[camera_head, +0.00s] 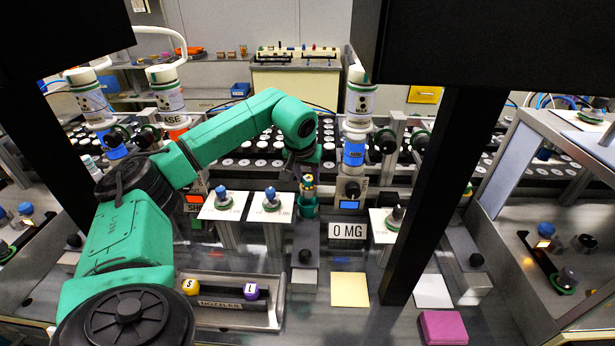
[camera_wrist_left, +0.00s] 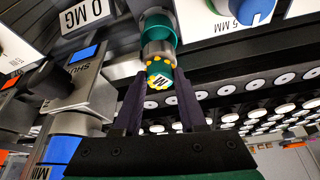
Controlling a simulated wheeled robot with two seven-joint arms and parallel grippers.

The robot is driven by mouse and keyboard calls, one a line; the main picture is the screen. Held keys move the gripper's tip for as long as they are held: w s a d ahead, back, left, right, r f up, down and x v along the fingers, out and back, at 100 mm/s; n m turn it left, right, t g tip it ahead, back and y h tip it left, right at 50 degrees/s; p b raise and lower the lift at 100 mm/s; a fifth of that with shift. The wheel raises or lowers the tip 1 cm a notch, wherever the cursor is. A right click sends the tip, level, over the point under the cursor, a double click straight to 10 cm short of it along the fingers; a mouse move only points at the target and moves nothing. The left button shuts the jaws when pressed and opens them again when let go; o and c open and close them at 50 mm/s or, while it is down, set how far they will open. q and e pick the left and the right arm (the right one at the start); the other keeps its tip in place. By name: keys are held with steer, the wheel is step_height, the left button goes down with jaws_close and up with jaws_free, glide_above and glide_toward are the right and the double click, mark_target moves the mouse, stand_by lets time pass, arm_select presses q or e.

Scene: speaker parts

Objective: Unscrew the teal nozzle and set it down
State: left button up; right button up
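The teal nozzle (camera_head: 308,184), ringed with yellow dots, sits upright on top of a teal and metal holder (camera_head: 309,207) in the middle of the bench. In the left wrist view the nozzle (camera_wrist_left: 160,75) shows an M label on its end and joins a silver collar. My left gripper (camera_head: 303,166) points down from above at the nozzle. In the left wrist view its two dark fingers (camera_wrist_left: 160,88) stand on either side of the nozzle and look apart from it, though the gaps are narrow. My right gripper is not in view.
A nozzle tray (camera_head: 279,312) holds a yellow S nozzle (camera_head: 190,287) and a purple L nozzle (camera_head: 250,290). A 0 MG sign (camera_head: 348,231), a yellow pad (camera_head: 349,290) and a magenta block (camera_head: 444,328) lie right of it. Blue-topped parts (camera_head: 271,198) stand left of the holder.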

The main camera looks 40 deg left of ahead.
arm_select(q)
steer(key=n, duration=0.1)
steer(key=n+g+y, duration=0.1)
steer(key=n, duration=0.3)
steer(key=shift+w+d+y, duration=0.2)
steer(key=shift+d+y, duration=0.05)
steer(key=shift+y, duration=0.05)
steer(key=n+g, duration=0.1)
steer(key=n, duration=0.1)
steer(key=n+g, duration=0.1)
steer(key=n, duration=0.1)
steer(key=shift+w+r+n+y, duration=0.1)
steer(key=shift+n+y, duration=0.3)
steer(key=shift+n+g, duration=0.4)
steer(key=shift+n, duration=0.8)
steer(key=o, duration=0.7)
steer(key=shift+o, duration=0.2)
